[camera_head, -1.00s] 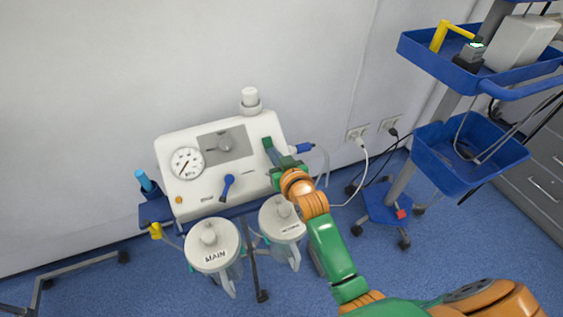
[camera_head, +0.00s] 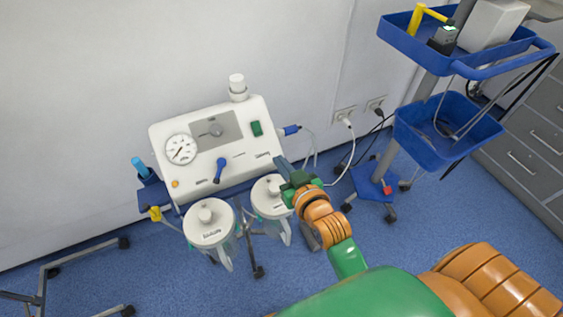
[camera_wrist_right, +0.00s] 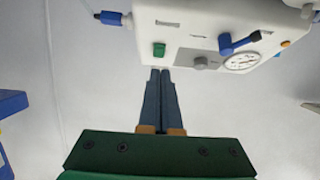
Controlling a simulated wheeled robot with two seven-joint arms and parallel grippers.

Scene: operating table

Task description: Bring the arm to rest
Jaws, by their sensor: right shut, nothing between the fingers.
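My right gripper (camera_head: 280,164) is shut and empty. In the head view it is in front of the lower right edge of the white suction unit (camera_head: 233,130), just above the right canister (camera_head: 270,192). My green and orange right arm reaches in from the lower right. In the right wrist view the two blue-grey fingers (camera_wrist_right: 160,75) lie together, pointing towards the unit, with the green rocker switch (camera_wrist_right: 158,49) just above their tips. That switch also shows uncovered in the head view (camera_head: 256,128). My left gripper is not in view.
The left canister (camera_head: 209,228) hangs below the unit. A trolley with blue trays (camera_head: 440,135) stands at the right, beside grey drawers (camera_head: 545,130). A white cable (camera_head: 349,155) runs from the wall socket. Blue floor between the unit's stand and the trolley is partly open.

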